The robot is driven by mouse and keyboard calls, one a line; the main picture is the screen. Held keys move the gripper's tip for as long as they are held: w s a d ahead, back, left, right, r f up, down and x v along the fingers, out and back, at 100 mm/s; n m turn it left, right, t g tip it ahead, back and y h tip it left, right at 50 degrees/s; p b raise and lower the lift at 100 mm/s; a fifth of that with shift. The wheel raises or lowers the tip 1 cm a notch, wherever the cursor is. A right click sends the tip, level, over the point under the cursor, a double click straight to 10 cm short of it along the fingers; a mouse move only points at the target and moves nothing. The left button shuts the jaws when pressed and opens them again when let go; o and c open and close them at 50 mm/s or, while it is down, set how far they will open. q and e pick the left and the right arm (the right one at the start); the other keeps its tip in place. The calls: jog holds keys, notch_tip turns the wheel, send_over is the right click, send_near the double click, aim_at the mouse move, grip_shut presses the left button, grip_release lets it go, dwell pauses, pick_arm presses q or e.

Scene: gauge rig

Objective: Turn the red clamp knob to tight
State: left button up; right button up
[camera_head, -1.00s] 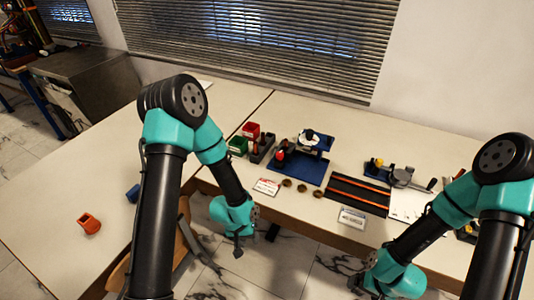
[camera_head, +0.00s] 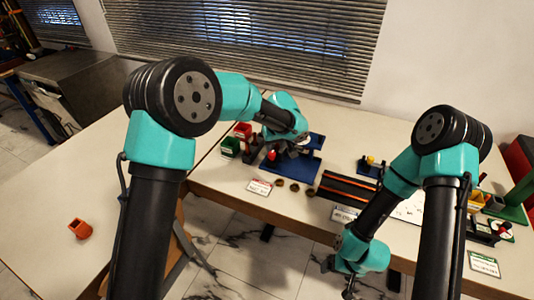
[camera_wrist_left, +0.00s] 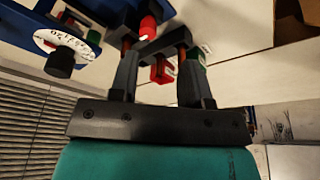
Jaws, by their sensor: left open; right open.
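The red clamp knob (camera_head: 272,155) stands at the left of the blue gauge stand (camera_head: 305,171) in the head view. In the left wrist view the knob (camera_wrist_left: 148,27) shows just beyond the fingertips, nearly between them. My left gripper (camera_head: 280,147) is over the stand, open and empty, close to the knob; whether it touches cannot be told. Its two fingers (camera_wrist_left: 154,42) are spread in the wrist view. The stand's white dial (camera_wrist_left: 60,42) with a black knob shows at the left there. My right gripper (camera_head: 339,278) is open and low at the front, away from the stand.
Red (camera_head: 242,130) and green (camera_head: 230,147) bins stand left of the stand. A black tray with orange strips (camera_head: 347,187) is to the right. The left tabletop is mostly clear, with an orange holder (camera_head: 80,229).

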aim_at(272, 153)
pick_arm(q)
jog(key=shift+n+t+y, duration=0.4)
jog(key=shift+n+t, duration=0.1)
jog(key=r, duration=0.1)
jog(key=w+d+r, duration=0.1)
jog(key=r, duration=0.2)
jog(key=shift+w+d+r, duration=0.25)
jog(key=shift+d, duration=0.15)
jog(key=x, duration=1.7)
jog(key=shift+f, duration=0.25)
jog(key=shift+c, duration=0.3)
jog(key=c, duration=0.6)
jog(key=shift+o, duration=0.2)
